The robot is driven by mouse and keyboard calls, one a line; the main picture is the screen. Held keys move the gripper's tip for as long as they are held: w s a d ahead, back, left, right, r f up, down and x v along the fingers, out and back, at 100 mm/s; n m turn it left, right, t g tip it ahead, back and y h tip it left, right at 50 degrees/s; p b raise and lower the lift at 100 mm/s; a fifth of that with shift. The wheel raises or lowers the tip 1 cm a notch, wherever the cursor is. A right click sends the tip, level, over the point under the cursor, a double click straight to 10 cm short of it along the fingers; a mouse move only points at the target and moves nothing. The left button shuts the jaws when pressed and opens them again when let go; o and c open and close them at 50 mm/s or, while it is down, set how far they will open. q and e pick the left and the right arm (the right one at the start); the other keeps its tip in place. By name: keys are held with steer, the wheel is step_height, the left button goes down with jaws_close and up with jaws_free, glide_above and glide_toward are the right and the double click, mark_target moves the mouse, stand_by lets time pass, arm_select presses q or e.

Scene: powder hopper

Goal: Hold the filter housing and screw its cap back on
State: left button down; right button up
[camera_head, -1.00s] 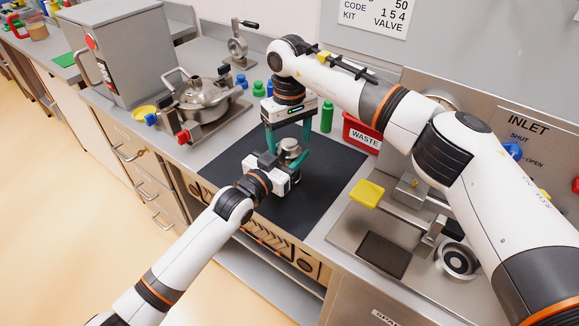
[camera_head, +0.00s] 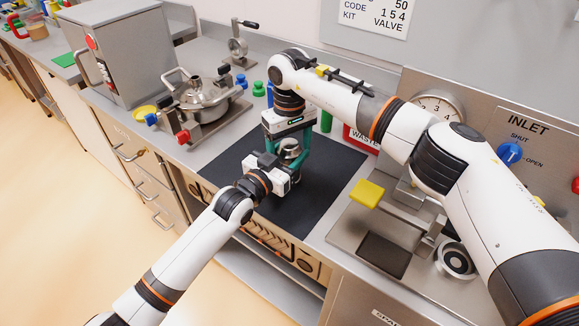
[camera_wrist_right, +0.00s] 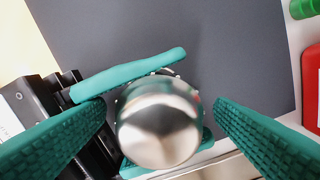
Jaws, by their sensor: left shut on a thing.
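The filter housing (camera_head: 290,147) is a small silver metal piece held upright over the black mat. In the right wrist view its rounded, shiny top (camera_wrist_right: 159,125) faces me; I cannot tell whether this top is the cap or bare housing. My left gripper (camera_head: 287,166) is shut on the housing from the side, and one of its teal fingers (camera_wrist_right: 130,75) shows beside the housing in the wrist view. My right gripper (camera_wrist_right: 160,108) points down from above, open, with its teal fingers on either side of the top and a gap on each side. The housing's lower part is hidden.
The black mat (camera_head: 225,160) is otherwise clear. Behind it stand a green bottle (camera_head: 326,121) and the red waste bin (camera_head: 360,143). A lidded metal pot (camera_head: 208,92) stands at left, and a yellow-handled metal fixture (camera_head: 367,194) at right.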

steer(key=shift+r, duration=2.25)
steer(key=shift+c, duration=0.2)
step_height(320, 180, up, 4)
steer(key=shift+f, duration=0.2)
steer(key=shift+c, duration=0.4)
steer(key=shift+f, duration=0.1)
steer(key=shift+f, duration=4)
